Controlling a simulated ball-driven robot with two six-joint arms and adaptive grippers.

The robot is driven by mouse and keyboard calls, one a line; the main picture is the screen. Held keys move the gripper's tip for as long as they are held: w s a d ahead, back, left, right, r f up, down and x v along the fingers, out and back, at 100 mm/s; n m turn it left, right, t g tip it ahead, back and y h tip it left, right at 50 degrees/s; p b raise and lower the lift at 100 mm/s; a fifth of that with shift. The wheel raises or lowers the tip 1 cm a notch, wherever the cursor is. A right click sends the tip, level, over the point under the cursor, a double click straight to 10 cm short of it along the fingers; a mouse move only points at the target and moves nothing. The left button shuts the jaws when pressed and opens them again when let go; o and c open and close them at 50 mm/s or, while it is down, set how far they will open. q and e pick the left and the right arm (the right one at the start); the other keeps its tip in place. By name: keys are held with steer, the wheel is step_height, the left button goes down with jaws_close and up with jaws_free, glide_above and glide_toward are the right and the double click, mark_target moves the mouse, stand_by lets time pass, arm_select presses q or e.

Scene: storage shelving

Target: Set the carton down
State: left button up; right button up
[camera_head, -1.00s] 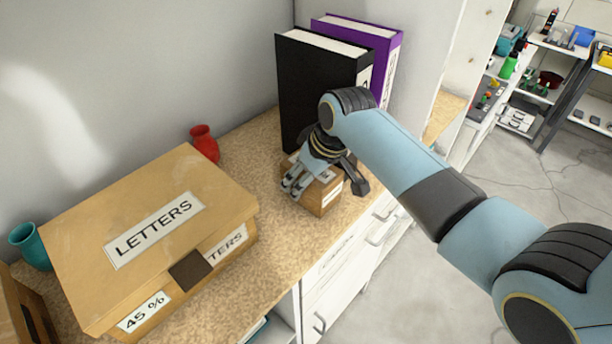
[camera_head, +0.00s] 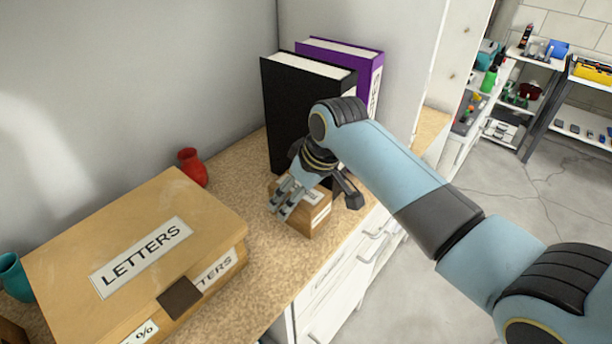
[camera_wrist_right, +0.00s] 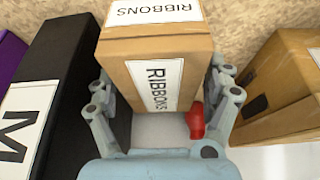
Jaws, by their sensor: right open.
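The carton is a small brown box with white labels reading RIBBONS in the right wrist view (camera_wrist_right: 155,45). In the head view the carton (camera_head: 317,216) is upright on the speckled counter (camera_head: 246,292), in front of the black binder. My right gripper (camera_head: 280,206) is at the carton, with its fingers open. In the right wrist view the fingers (camera_wrist_right: 160,74) are on either side of the carton. I cannot tell whether they touch it. The gripper hides part of the carton in the head view. My left gripper is not in view.
A black binder (camera_head: 287,110) and a purple binder (camera_head: 372,75) stand behind the carton. A large LETTERS box (camera_head: 195,215) sits to the left. A red vase (camera_head: 193,168) and a teal vase (camera_head: 14,279) stand near the wall. The counter's front edge is close to the carton.

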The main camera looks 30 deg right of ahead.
steer(key=v, duration=0.9)
steer(key=shift+s+r, duration=0.2)
steer(key=shift+r, duration=0.05)
